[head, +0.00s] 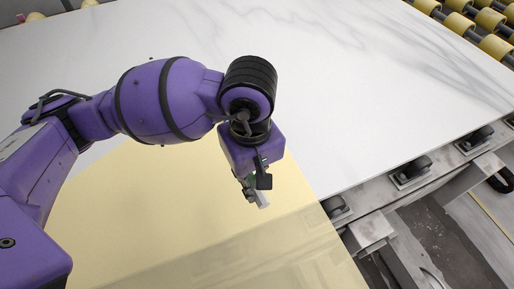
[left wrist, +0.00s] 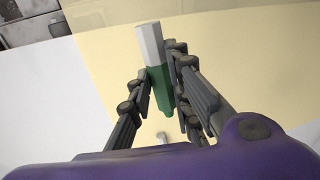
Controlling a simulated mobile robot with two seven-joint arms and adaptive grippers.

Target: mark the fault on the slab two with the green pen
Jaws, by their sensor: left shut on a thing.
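My left gripper (head: 258,184) is shut on the green pen, above the cream slab (head: 150,215) near its right part. In the left wrist view, the pen (left wrist: 156,62) shows a green body and a pale grey-white end, between the fingers of the left gripper (left wrist: 162,78). In the head view only the pale end of the pen (head: 262,201) shows clearly. A large white slab (head: 330,110) with grey veins lies behind the cream one. I cannot tell which slab is number two, and no fault shows clearly. My right gripper is out of view.
Yellow rollers (head: 490,20) stand at the far right. A metal frame with black pads (head: 411,170) runs along the slabs' right edge, with a gap and floor beyond it.

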